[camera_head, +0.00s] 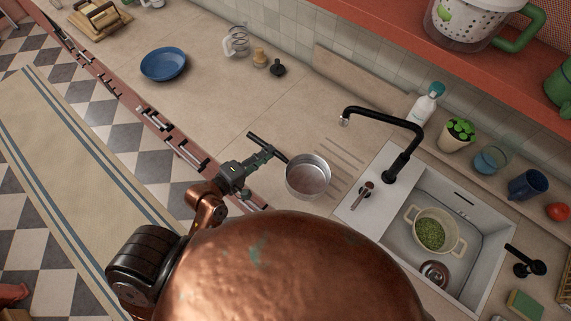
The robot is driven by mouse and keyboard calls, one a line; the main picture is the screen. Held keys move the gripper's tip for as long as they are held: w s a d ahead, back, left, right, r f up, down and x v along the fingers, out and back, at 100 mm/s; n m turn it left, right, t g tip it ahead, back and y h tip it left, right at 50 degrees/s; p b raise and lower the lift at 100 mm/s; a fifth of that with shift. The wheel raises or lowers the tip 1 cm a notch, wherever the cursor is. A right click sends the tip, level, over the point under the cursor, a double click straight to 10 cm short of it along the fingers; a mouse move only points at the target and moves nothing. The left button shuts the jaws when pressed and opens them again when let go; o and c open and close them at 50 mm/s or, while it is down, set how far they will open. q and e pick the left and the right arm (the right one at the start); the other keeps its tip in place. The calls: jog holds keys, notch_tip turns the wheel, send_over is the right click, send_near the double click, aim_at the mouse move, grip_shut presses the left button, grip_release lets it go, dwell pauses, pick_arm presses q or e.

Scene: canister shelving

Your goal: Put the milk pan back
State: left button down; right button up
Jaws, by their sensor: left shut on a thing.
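The milk pan (308,178) is a small round steel pan with a dark handle (268,147) pointing to the upper left. It is at the drainer grooves of the counter, left of the sink. I cannot tell whether it rests on the counter or is held just above it. My left gripper (264,156) is shut on the pan's handle, with the pan to its right. My right gripper is not in view. A large copper-coloured rounded shape covers the bottom middle and hides the counter's front edge there.
The sink (388,256) holds a colander (452,218) with green contents. A black faucet (397,165) arches right of the pan. A white bottle (425,104) and plant pot (457,136) stand behind. A blue plate (163,64) lies on the left counter; the counter between is clear.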

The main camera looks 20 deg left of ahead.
aim_at(256, 136)
pick_arm(q)
jog(key=shift+m+h, duration=0.4)
jog(key=shift+h, duration=0.1)
jog(key=w+a, duration=0.3)
jog(key=a, duration=0.1)
jog(key=w+a+p, duration=0.1)
jog(key=w+a, duration=0.1)
jog(key=shift+w+a+f, duration=0.2)
jog(key=shift+w+f, duration=0.15)
jog(key=shift+f, duration=0.05)
jog(key=shift+w+a+f, duration=0.55)
jog(key=shift+a+f, duration=0.1)
jog(key=shift+f, duration=0.9)
jog(key=shift+w+a+f, duration=0.55)
jog(key=shift+a+f, duration=0.05)
jog(key=shift+f, duration=0.9)
jog(key=shift+w+a+f, duration=0.55)
jog(key=shift+a+f, duration=0.1)
jog(key=shift+f, duration=0.9)
jog(key=c, duration=2.2)
grip_release()
jog(key=shift+s+f, duration=0.1)
jog(key=shift+f, duration=0.05)
jog(key=o, duration=0.4)
jog(key=shift+s, duration=0.1)
